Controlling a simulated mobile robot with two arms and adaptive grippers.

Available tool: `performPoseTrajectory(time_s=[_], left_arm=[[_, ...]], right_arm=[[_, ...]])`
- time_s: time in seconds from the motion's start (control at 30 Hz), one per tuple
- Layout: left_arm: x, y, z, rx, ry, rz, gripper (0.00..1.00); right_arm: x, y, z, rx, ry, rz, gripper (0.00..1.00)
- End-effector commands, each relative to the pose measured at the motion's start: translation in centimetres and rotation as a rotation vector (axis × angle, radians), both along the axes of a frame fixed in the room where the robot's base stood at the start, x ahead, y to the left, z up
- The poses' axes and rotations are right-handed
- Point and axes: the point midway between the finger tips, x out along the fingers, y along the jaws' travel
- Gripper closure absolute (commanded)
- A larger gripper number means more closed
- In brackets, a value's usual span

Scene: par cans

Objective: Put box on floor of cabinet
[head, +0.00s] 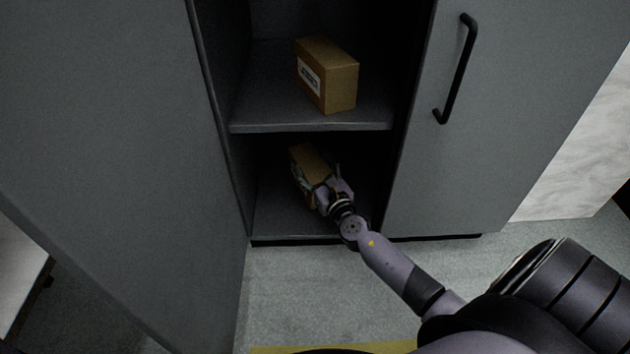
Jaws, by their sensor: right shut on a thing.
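A brown cardboard box (309,158) is inside the lower compartment of the grey cabinet (420,205). My right gripper (317,184) is shut on this box, reaching in from the front right. The gripper hides the box's near lower part, so I cannot tell whether the box touches the cabinet floor (268,212). A second brown box (340,82) with a white label stands on the shelf (310,116) above. My left gripper is not in view.
The cabinet's left door (120,150) stands open toward me. The right door (480,140), with a black handle (458,70), is closed. The shelf edge lies just above my right gripper. Grey floor (300,295) is clear in front of the cabinet.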

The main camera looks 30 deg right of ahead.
Motion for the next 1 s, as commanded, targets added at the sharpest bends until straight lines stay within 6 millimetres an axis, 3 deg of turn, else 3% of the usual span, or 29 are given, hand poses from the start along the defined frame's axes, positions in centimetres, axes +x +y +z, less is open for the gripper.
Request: performPoseTrajectory(time_s=[0.2,0.67,0.7,1.0], left_arm=[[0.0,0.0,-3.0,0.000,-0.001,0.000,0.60],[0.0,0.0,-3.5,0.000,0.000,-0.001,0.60],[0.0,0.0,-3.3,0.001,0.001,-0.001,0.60],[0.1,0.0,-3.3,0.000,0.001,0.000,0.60]], right_arm=[[0.0,0.0,-3.0,0.001,-0.001,-0.001,0.80],[0.0,0.0,-3.6,0.000,-0.002,0.000,0.80],[0.0,0.0,-3.6,0.001,0.001,0.000,0.37],[0.0,0.0,-3.6,0.001,0.001,0.000,0.17]])
